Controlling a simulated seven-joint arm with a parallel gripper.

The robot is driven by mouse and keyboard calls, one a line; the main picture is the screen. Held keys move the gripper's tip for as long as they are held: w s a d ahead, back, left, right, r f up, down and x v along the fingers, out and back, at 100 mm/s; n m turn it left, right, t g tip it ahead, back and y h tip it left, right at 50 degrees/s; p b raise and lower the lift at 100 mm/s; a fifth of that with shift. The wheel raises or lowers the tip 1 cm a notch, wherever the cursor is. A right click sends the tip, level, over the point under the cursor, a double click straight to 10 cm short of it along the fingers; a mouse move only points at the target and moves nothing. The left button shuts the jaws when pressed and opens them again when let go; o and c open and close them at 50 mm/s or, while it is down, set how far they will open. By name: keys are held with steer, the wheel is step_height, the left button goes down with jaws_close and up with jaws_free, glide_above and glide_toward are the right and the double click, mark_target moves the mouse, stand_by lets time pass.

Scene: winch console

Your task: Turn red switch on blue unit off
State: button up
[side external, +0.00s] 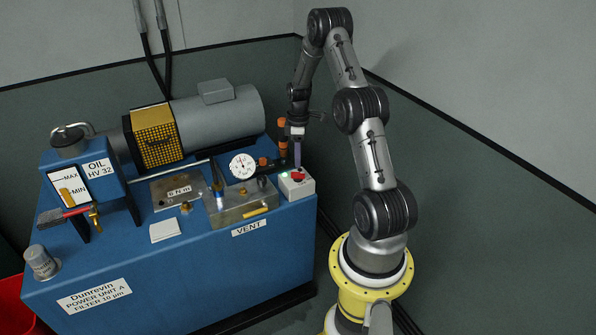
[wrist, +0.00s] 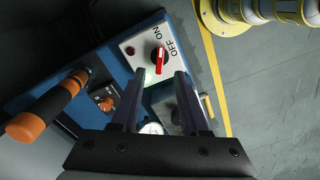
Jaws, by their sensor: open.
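The red switch (wrist: 161,61) is a rotary knob on a white box (wrist: 138,42) with ON and OFF printed beside it. In the wrist view its handle lies roughly in line with ON rather than OFF. It also shows in the side view (side external: 297,176), on the right end of the blue unit (side external: 190,268). My gripper (wrist: 160,74) is open and empty. Its fingers point down at the box, and the knob appears just beyond and between the tips. I cannot tell any contact.
An orange-ended black handle (wrist: 50,105) stands close beside my gripper. A dial gauge (side external: 242,166) and a metal block (side external: 240,207) are left of the switch box in the side view. A motor (side external: 215,115) lies behind. The floor to the right is open.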

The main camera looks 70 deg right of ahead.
mark_target(298, 173)
step_height(298, 173, down, 6)
steer(key=shift+f, duration=0.2)
jaws_close()
stand_by(0.4)
